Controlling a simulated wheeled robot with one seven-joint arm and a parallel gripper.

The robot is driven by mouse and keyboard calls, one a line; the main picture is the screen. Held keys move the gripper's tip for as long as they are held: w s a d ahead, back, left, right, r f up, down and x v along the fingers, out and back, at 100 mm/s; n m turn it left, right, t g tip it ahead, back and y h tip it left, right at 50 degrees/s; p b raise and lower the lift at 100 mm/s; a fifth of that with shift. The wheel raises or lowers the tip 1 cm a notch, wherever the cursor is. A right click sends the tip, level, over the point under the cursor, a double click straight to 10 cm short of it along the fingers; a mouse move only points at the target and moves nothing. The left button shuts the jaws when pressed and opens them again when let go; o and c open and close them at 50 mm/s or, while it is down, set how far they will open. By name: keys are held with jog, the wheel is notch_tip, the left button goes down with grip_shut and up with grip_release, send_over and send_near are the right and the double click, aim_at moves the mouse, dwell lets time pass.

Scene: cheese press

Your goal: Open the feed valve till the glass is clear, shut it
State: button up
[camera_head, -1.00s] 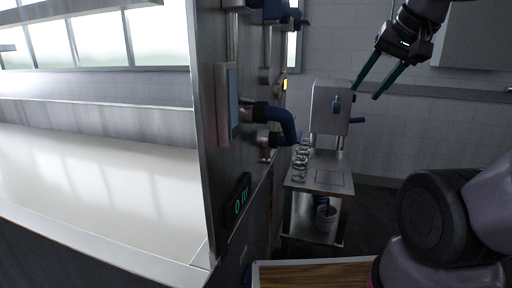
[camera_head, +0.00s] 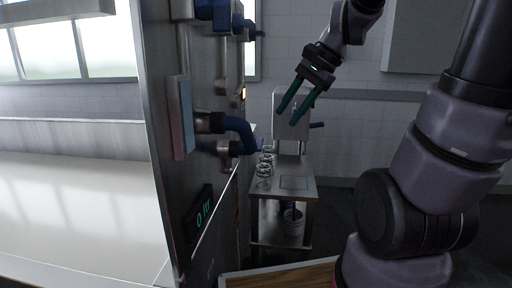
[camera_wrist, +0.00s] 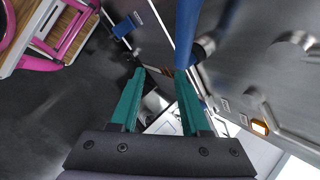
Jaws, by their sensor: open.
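A tall panel (camera_head: 181,118), pale blue on its face and pinkish at its side, is mounted on the steel wall; it may be the glass. Below and right of it, a blue bent handle (camera_head: 238,128) sticks out from a steel fitting. More blue fittings (camera_head: 216,12) are higher up; which is the feed valve I cannot tell. My gripper (camera_head: 287,117) is open and empty, to the right of the bent handle and apart from it in the head view. In the wrist view, a blue bar (camera_wrist: 187,30) runs close by the right finger of my gripper (camera_wrist: 160,71).
A green-lit display (camera_head: 202,216) reads 0 ltr on the wall. A small steel table (camera_head: 300,183) holds several glass jars (camera_head: 264,170), with a pail (camera_head: 293,222) below. A wooden top (camera_head: 285,277) is in front. In the wrist view, a pink-framed thing (camera_wrist: 62,40) is upper left.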

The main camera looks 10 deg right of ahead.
jog(key=w+a+f+m+g+y, duration=0.25)
jog(key=w+f+m+y, duration=0.25)
jog(key=w+m, duration=0.35)
jog(key=m+t+y, duration=0.4)
jog(key=m+t, duration=0.8)
jog(key=m, duration=1)
send_near(259, 143)
jog(key=x, duration=0.9)
jog(key=shift+w+a+f, duration=0.3)
grip_shut()
